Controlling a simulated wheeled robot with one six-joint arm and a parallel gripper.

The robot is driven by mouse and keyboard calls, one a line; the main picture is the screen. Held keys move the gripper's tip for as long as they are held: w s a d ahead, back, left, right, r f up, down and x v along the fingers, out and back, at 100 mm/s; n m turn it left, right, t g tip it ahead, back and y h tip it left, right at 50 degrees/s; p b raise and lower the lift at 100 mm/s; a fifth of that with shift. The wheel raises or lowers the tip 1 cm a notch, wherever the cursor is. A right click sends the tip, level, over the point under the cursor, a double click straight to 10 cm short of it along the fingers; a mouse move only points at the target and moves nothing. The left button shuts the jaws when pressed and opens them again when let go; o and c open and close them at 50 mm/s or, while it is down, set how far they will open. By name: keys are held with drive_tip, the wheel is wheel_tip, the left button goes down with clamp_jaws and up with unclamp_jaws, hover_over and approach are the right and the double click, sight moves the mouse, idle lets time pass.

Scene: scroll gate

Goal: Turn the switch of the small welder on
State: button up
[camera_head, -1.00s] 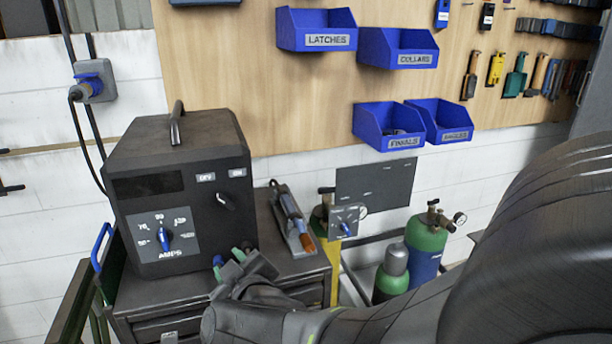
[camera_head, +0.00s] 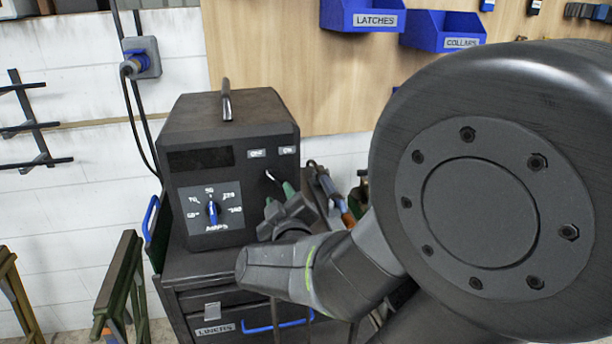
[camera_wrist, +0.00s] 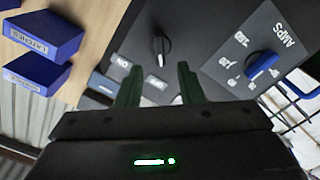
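The welder (camera_head: 225,130) is a dark box with a top handle, standing on a tool cabinet. Its switch (camera_head: 270,178) is a small black knob under the OFF and ON labels; its pale mark appears to lean up-left, toward OFF. My gripper (camera_head: 279,197) is in front of the welder's right side, close to the switch. In the wrist view, my gripper (camera_wrist: 159,82) has its two green fingers spread apart with nothing between them. The switch (camera_wrist: 161,46) lies just beyond the fingertips, roughly centred between them, apparently not touched.
A blue AMPS dial (camera_head: 213,212) is on the welder's left front, right of the fingers in the wrist view. The cabinet (camera_head: 195,300) has drawers below. Blue wall bins (camera_head: 362,15) hang above. A dark stand (camera_head: 122,285) is at left. My arm blocks the right side.

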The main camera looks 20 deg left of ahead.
sight(275, 181)
drive_tip(key=shift+x, duration=3.3)
clamp_jaws()
